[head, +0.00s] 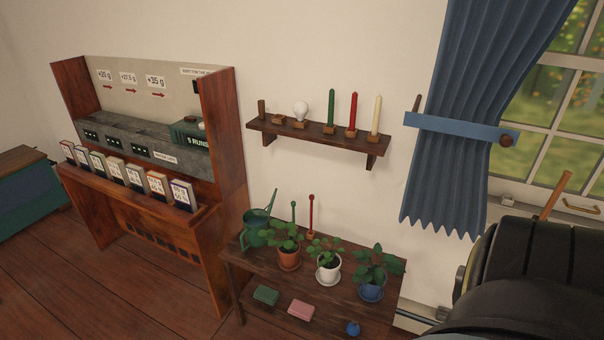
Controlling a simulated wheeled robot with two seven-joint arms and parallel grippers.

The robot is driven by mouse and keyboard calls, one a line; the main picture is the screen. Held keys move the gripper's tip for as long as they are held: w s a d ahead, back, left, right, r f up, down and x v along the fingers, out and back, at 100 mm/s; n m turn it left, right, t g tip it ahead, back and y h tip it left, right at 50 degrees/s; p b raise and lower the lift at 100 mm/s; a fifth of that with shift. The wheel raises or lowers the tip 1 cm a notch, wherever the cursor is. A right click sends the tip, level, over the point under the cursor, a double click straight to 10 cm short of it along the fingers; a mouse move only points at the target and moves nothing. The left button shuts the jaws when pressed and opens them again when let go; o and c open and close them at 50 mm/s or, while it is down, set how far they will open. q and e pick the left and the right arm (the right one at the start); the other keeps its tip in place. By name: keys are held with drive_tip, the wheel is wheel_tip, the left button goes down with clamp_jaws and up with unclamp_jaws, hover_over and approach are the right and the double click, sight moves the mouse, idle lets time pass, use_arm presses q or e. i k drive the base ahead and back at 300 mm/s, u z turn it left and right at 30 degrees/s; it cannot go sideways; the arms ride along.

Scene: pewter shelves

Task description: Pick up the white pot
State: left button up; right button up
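The white pot (327,272) holds a leafy green plant and stands on a white saucer on the dark wooden table (338,305). It is upright, between a terracotta pot (289,260) on its left and a blue pot (370,291) on its right, both with plants. Leaves hide part of its rim. Neither of my grippers is in view.
A green watering can (257,232) stands at the table's left back. A wall shelf (322,134) with candles hangs above. A large dark shape fills the lower right.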

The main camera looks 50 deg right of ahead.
sight(330, 262)
drive_tip(key=z, duration=0.6)
drive_tip(key=i, duration=1)
drive_tip(key=z, duration=0.8)
